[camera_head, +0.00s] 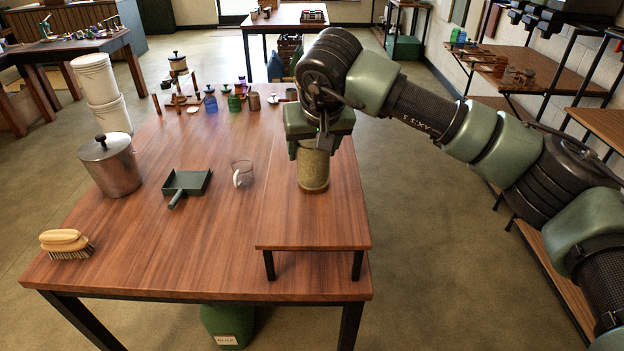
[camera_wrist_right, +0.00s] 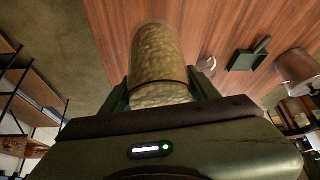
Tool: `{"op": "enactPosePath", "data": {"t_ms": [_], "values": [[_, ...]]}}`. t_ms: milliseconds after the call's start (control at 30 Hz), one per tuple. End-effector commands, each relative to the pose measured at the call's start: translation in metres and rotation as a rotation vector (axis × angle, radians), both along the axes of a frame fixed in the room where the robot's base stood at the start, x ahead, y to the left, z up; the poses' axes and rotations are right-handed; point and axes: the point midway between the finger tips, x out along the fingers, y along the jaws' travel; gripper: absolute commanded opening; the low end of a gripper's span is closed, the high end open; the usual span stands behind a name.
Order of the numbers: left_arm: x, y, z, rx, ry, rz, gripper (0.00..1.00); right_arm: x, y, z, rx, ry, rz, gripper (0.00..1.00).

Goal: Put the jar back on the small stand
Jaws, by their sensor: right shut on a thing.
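The small stand (camera_head: 310,228) is a low wooden platform with dark legs on the right side of the table. The jar (camera_head: 313,172) is a tan, mottled cylinder and looks upright over the stand's top. My right gripper (camera_head: 312,150) points down from above and is shut on the jar's upper part. In the right wrist view the jar (camera_wrist_right: 160,55) sits between the two fingers of the right gripper (camera_wrist_right: 162,92). I cannot tell whether the jar's base touches the stand. My left gripper is not in view.
A glass mug (camera_head: 242,173), a green dustpan (camera_head: 187,184), a steel pot (camera_head: 111,165) and a brush (camera_head: 66,243) stand left of the stand. Several small jars (camera_head: 234,103) line the table's back. The stand's front part is clear.

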Motion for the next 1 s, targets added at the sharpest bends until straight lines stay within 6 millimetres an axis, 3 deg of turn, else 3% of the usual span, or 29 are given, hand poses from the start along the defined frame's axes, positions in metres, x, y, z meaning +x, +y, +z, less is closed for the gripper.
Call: {"op": "enactPosePath", "data": {"t_ms": [133,333,700,1000], "values": [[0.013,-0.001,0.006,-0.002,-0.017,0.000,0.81,-0.001,0.001,-0.028,0.002,-0.001,0.001,0.00],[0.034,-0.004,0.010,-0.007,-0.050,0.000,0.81,0.000,0.001,-0.044,0.003,-0.003,0.000,0.00],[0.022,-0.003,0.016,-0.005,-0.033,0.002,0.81,0.000,0.000,-0.086,0.001,-0.002,0.000,0.00],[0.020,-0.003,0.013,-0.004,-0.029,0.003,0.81,0.000,0.000,-0.089,0.002,-0.004,0.000,0.00]]}}
